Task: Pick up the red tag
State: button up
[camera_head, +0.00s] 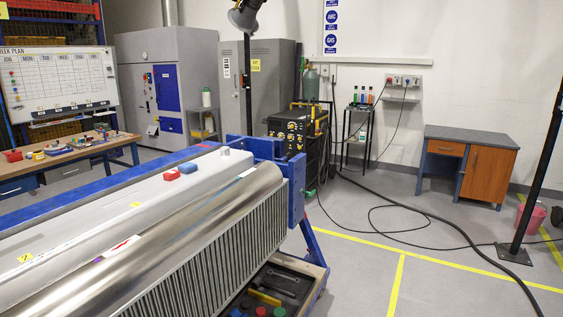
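A small red block (172,174) lies on the white upper surface of the jig, near its far end. A small blue block (188,168) is right beside it. On the shiny metal cylinder (190,222), nearer to me, is a flat white label with red on it (122,245). I cannot tell for sure which of the two red items is the tag. My gripper is not in view, and nothing in view touches either item.
The jig's blue end frame (297,188) stands at the cylinder's far end. A tray of tools (272,284) sits below. A workbench (70,155) is at left, a desk (468,160) at right. A black cable (440,222) crosses otherwise open floor.

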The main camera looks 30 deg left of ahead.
aim_at(170, 175)
jog(key=z, duration=0.05)
jog(key=i, duration=2.2)
jog(key=u, duration=3.65)
jog(key=i, duration=1)
jog(key=z, duration=0.15)
